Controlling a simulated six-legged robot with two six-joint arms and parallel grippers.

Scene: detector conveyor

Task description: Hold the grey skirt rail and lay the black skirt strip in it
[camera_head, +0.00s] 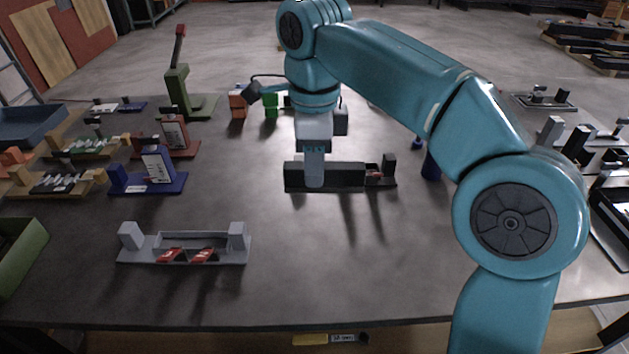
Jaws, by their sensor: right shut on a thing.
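The grey skirt rail (195,239) lies between the two end blocks of a grey stand at the front left of the table, with red pieces below it. The black skirt strip (342,175) is at a dark stand near the middle of the table. My right gripper (314,180) points down at the left part of the black strip and is shut on it. The fingers hide part of the strip, and I cannot tell whether it is lifted clear of its stand. My left gripper is not in view.
A blue stand (150,181) and a red-brown stand (176,148) stand at the left, with a green lever press (178,85) behind. A green bin (18,252) is at the left edge. Black and grey fixtures (577,145) stand at the right. The front middle of the table is clear.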

